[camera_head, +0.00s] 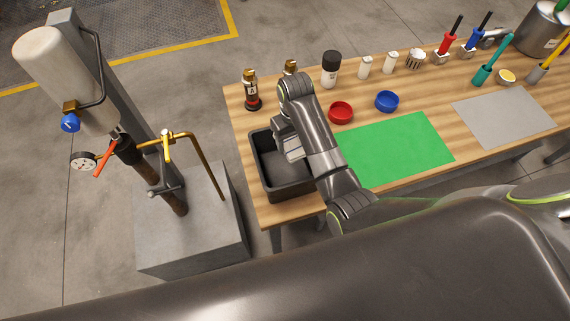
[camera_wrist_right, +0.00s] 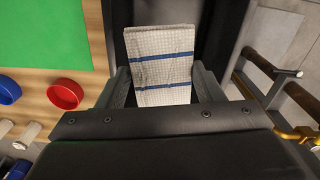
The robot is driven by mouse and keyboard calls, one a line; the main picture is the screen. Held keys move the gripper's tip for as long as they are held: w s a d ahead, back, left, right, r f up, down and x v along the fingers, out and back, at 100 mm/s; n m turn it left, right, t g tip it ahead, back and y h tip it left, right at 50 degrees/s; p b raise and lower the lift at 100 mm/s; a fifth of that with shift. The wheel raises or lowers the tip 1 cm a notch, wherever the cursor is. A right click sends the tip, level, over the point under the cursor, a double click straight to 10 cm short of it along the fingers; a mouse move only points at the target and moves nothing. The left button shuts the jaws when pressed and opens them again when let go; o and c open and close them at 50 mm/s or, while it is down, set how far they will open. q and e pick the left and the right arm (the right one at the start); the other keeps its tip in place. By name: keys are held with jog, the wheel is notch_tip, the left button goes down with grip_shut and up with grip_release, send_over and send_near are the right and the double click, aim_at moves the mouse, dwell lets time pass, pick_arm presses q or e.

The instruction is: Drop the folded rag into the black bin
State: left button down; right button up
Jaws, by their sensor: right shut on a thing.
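The folded rag (camera_wrist_right: 160,55) is whitish with a woven check and blue stripes, and it sits between the fingers of my right gripper (camera_wrist_right: 162,85) in the wrist view. In the head view the right gripper (camera_head: 287,138) is shut on the rag (camera_head: 293,150) over the black bin (camera_head: 262,160). The bin is an open box at the table's left end, and its dark wall (camera_wrist_right: 215,35) shows behind the rag in the wrist view. The arm hides the bin's right part. I cannot tell whether the rag touches the bin floor. My left gripper is out of view.
A green mat (camera_head: 398,150), a red bowl (camera_head: 340,112) and a blue bowl (camera_head: 387,101) lie right of the bin. Bottles (camera_head: 252,92) stand behind it. A grey block with a pipe and gauge (camera_head: 190,220) stands left of the table.

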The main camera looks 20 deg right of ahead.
notch_tip(320, 180, down, 3)
jog(key=shift+r, duration=0.1)
jog(key=shift+w+f, duration=0.25)
jog(key=shift+f, duration=0.3)
jog(key=shift+s+r, duration=0.1)
jog(key=shift+s, duration=0.15)
jog(key=o, duration=0.7)
jog(key=shift+c, duration=0.2)
jog(key=o, duration=0.4)
jog(key=shift+w, duration=0.15)
jog(key=shift+c, duration=0.2)
